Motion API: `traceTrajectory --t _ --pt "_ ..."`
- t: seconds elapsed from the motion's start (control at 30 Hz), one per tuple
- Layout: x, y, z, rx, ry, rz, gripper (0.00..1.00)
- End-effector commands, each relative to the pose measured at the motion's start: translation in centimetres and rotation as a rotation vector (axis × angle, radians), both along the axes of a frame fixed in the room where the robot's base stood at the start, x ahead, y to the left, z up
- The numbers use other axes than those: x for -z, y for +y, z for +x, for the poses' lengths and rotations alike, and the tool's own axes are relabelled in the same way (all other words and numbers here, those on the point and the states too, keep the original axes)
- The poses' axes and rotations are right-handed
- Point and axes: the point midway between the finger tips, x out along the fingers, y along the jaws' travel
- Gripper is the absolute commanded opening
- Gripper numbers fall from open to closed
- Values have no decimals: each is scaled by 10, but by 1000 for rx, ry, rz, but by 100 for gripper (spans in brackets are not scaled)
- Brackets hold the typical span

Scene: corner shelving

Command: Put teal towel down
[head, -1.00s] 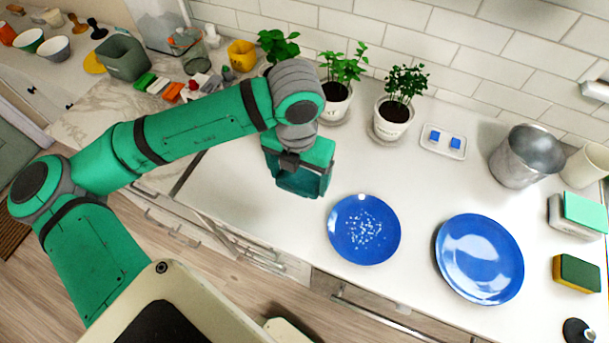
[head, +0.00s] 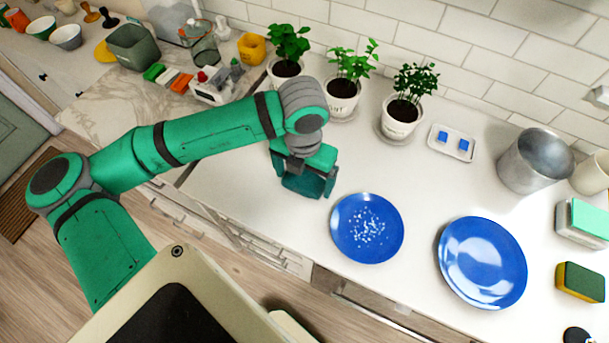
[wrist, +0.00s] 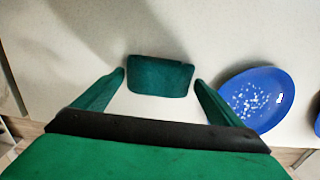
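The teal towel (wrist: 160,76) is a folded, dark teal block. In the wrist view it sits between the two fingertips of my gripper (wrist: 160,80), with slim pale strips seeming to show at its sides. In the head view the towel (head: 303,187) is low over or on the white counter, left of the speckled blue plate, with my gripper (head: 304,178) right around it and pointing down. The fingers are wide apart. I cannot tell whether they press on the towel or whether it rests fully on the counter.
A blue plate with white bits (head: 367,228) is just right of my gripper. A larger blue plate (head: 482,262) lies farther right. Potted plants (head: 342,95) line the wall behind. The white counter (head: 235,175) is bare to the left of my gripper.

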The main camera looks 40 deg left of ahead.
Motion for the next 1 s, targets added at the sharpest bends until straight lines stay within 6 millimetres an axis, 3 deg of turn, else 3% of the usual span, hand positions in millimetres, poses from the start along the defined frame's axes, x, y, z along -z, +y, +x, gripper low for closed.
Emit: traceTrajectory --t 0.37,0.47,0.8,1.0 --pt "-7 -2 1 6 -1 0 100" --pt "-19 -2 2 7 -2 1 100" --pt "-86 -2 2 6 -3 2 100" --pt "-114 -1 1 4 -2 0 100"
